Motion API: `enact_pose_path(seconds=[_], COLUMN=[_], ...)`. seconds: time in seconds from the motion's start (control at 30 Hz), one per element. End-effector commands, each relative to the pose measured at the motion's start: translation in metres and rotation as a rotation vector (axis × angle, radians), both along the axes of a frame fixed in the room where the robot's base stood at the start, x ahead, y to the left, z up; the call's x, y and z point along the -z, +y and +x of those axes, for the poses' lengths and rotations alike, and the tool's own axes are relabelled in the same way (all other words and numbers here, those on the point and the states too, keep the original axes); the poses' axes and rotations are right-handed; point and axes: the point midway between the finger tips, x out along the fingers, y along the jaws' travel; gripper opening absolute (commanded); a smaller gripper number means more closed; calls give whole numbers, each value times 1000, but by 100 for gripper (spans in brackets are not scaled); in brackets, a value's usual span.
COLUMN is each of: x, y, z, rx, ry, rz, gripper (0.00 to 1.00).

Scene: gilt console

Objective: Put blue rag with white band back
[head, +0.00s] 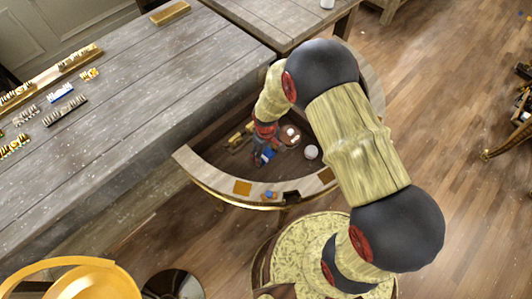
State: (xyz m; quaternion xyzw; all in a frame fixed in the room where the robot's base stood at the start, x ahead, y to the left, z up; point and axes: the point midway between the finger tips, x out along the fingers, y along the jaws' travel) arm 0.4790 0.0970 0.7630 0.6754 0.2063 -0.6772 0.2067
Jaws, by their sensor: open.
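My gripper (259,158) reaches down over the dark inner surface of the gilt console (205,172). It is open, and its fingers are small and partly hidden by the wrist. A small blue piece with some white (268,154) lies right beside the fingers. It looks like folded cloth, but I cannot tell whether the fingers touch it. Another blue and white item (60,93) lies on the grey plank table at the left. A tiny blue item (269,194) is on the console's front rim. At this size I cannot tell for sure which one is the rag.
A gold chair (85,280) is at lower left. Wooden floor lies open at right.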

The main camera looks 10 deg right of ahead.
Motion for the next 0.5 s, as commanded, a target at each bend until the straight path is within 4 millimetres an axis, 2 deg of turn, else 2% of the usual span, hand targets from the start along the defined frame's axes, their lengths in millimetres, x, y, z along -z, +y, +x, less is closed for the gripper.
enact_pose_path(seconds=[0.17, 0.5], x=[-23, -91], y=[0, 0], z=[2, 1], rx=[0, 0], ry=[-4, -3], rz=[1, 1], gripper=[69, 69])
